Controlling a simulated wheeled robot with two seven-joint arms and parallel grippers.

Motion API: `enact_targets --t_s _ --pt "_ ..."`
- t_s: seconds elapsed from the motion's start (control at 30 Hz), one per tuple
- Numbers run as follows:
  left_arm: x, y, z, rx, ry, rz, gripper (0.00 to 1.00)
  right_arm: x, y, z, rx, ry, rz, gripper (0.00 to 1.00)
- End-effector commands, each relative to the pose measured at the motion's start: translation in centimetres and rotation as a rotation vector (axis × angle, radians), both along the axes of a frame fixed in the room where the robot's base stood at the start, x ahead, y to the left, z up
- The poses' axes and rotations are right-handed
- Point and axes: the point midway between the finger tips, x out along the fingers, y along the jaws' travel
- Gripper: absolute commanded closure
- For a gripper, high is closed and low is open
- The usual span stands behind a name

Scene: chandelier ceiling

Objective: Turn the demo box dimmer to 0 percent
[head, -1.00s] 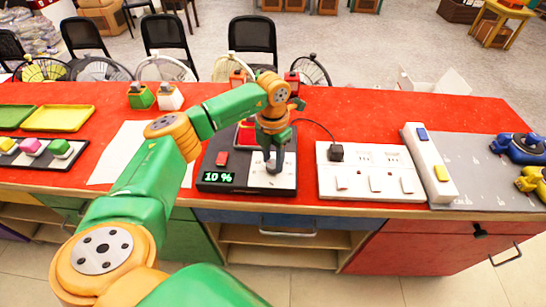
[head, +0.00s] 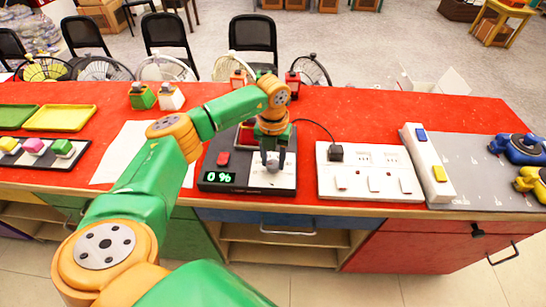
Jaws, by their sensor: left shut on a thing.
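The demo box (head: 207,188) is a dark, low box near the front edge of the red counter. Its green display (head: 219,177) reads 0 %. A red button (head: 223,158) sits at the left of its top, and a pale panel (head: 286,182) is on the right. The dimmer knob (head: 272,165) is a small grey piece on that panel, partly covered by my fingers. My left gripper (head: 272,161) points down over the panel, its dark fingers on both sides of the knob and shut on it. My right gripper is not in view.
A white socket strip (head: 366,183) with switches and a black plug (head: 336,153) lies to the right. Further right are a white block (head: 426,165) and blue and yellow objects (head: 518,148). Trays (head: 60,118) and white paper (head: 125,155) lie left. Red counter behind the strip is clear.

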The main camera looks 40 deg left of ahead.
Motion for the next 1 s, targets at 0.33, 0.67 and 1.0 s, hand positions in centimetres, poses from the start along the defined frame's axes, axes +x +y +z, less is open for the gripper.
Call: enact_targets --t_s 0.33,0.67,1.0 --pt "0.0 0.0 0.0 0.0 0.001 0.004 1.0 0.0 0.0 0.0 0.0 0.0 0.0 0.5" --pt "0.0 0.0 0.0 0.0 0.001 0.003 0.26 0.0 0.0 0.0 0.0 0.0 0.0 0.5" --pt "0.1 0.0 4.7 0.001 -0.005 0.003 0.26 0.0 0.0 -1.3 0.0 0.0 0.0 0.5"
